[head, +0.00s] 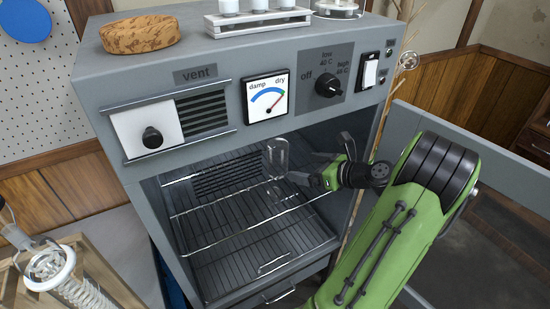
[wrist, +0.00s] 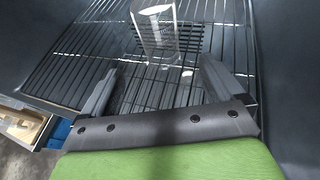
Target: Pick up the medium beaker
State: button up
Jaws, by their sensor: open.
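A clear glass beaker (head: 276,156) stands upright on a wire rack inside the open drying cabinet. I take it for the medium beaker, but no second beaker shows clearly for comparing size. In the wrist view the beaker (wrist: 158,28) is at the top, ahead of the fingertips and roughly centred between them. My gripper (head: 320,160) reaches into the cabinet from the right, beside the beaker. In the wrist view my gripper (wrist: 157,82) has its two fingers spread apart with nothing between them. A gap lies between the fingertips and the glass.
The wire racks (head: 225,230) fill the grey cabinet (head: 225,55). Its open door (head: 415,125) stands to the right of my arm. A cork ring (head: 140,34) and a white rack (head: 257,20) sit on top. A coiled glass condenser (head: 65,277) is at lower left.

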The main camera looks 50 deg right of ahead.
aim_at(271, 144)
jog(key=b+x, duration=0.3)
jog(key=x, duration=0.8)
jog(key=shift+w+f, duration=0.2)
jog(key=shift+f, duration=0.1)
jog(key=shift+s+r, duration=0.1)
jog(key=c, duration=1.1)
jog(key=r+p, duration=0.1)
jog(key=r, duration=0.1)
jog(key=a+r+p, duration=0.1)
jog(key=r, duration=0.2)
jog(key=r+p, duration=0.1)
jog(key=r, duration=0.1)
jog(key=shift+w+a+r+p, duration=0.2)
jog(key=shift+w+a+p, duration=0.05)
jog(key=shift+p, duration=0.15)
jog(key=w+a, duration=0.2)
jog(key=a, duration=0.4)
jog(key=w+a+p, duration=0.1)
jog(key=a, duration=0.5)
jog(key=w+a+p, duration=0.1)
jog(key=w+a, duration=0.1)
jog(key=a, duration=0.3)
jog(key=shift+w+a+f, duration=0.2)
jog(key=shift+w+a, duration=0.1)
jog(key=shift+a, duration=0.1)
